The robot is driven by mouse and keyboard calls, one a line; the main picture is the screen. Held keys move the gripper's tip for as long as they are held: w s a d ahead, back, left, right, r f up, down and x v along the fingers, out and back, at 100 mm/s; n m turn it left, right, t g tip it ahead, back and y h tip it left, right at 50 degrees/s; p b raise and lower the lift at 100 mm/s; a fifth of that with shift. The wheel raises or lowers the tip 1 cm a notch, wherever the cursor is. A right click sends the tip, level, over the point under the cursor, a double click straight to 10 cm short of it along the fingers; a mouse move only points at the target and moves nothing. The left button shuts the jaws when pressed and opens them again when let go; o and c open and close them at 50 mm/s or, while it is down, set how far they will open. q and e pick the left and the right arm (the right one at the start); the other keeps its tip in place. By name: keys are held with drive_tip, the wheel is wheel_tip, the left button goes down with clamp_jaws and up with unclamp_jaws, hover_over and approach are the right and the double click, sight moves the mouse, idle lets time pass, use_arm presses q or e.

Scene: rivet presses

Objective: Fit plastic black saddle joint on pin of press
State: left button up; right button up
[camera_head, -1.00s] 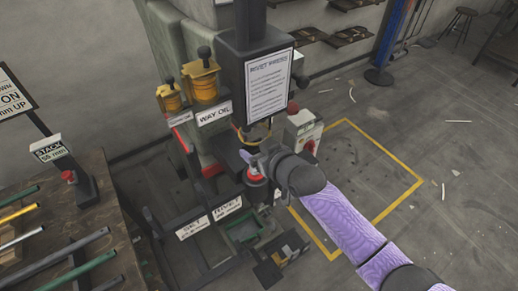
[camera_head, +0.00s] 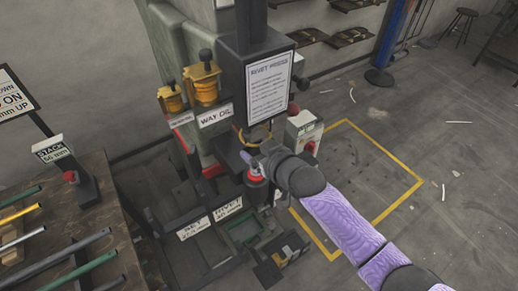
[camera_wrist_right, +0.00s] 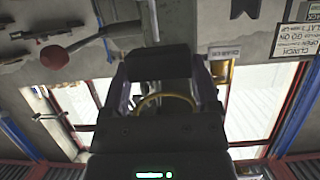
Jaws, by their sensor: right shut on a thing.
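The rivet press (camera_head: 267,55) stands in the middle of the head view, with a paper sign on its dark head. My right gripper (camera_head: 256,161) is at the press, below that head and just above a red-ringed post (camera_head: 255,178). It is shut on a dark thing that I take for the black saddle joint; its outline merges with the dark fingers. In the right wrist view the gripper (camera_wrist_right: 160,100) shows as dark shapes around a yellow ring. The press pin cannot be made out, so I cannot tell whether the joint touches it. My left gripper is out of view.
Yellow oil cups (camera_head: 203,83) stand left of the press head. A grey control box (camera_head: 303,132) with a red button is to its right. Label plates (camera_head: 194,228) and a green tray (camera_head: 244,230) are below. A rack of bars (camera_head: 75,265) is at left. Yellow-marked floor lies right.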

drive_tip(key=shift+f, duration=0.2)
idle(0.4)
drive_tip(key=shift+f+b, duration=0.3)
drive_tip(key=shift+f, duration=0.15)
drive_tip(key=shift+f, duration=0.2)
drive_tip(key=shift+f+b, duration=0.4)
drive_tip(key=shift+b, duration=0.15)
drive_tip(key=shift+f, duration=0.3)
drive_tip(key=shift+f+b, duration=0.3)
drive_tip(key=shift+b, duration=0.2)
